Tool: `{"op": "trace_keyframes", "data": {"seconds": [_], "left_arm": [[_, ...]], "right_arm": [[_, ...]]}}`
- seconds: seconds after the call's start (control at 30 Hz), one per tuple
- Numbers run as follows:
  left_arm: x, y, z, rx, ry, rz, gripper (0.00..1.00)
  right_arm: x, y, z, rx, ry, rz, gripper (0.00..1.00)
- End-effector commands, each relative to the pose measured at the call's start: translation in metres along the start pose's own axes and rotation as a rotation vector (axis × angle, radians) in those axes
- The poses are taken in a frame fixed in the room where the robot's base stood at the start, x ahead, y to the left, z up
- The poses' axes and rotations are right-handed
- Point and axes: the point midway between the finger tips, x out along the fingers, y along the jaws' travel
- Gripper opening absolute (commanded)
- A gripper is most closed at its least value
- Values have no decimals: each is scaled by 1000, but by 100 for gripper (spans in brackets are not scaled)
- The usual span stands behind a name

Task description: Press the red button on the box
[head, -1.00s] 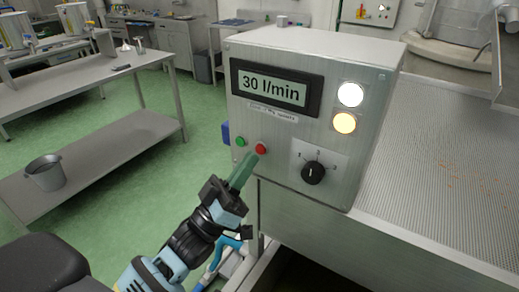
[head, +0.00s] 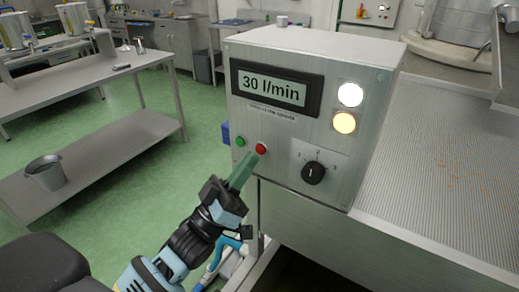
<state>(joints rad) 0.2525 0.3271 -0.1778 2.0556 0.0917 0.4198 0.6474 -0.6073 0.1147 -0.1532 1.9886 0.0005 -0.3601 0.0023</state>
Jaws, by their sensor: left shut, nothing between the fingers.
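The grey metal control box (head: 290,120) stands in the middle of the head view. Its red button (head: 261,149) is low on the front face, right of a green button (head: 240,142). My left gripper (head: 246,164) is shut and empty, with its green fingers pointing up at the red button. The fingertips are just below the red button in the picture; I cannot tell whether they touch it. The display (head: 272,88) reads 30 l/min. My right gripper is not in view.
A white lamp (head: 350,94) and a yellowish lamp (head: 344,123) are lit on the box, above a black rotary knob (head: 313,173). A perforated metal surface (head: 440,180) lies to the right. A steel table (head: 90,80) with a bucket (head: 46,173) on its lower shelf stands at left.

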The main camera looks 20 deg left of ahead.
Motion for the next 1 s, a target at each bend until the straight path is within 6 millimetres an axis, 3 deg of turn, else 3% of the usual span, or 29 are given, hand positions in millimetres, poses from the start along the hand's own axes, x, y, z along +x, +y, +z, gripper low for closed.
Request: {"op": "trace_keyframes", "data": {"seconds": [1.0], "left_arm": [[8, -6, 5, 0, 0, 0, 0]], "right_arm": [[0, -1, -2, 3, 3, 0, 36]]}}
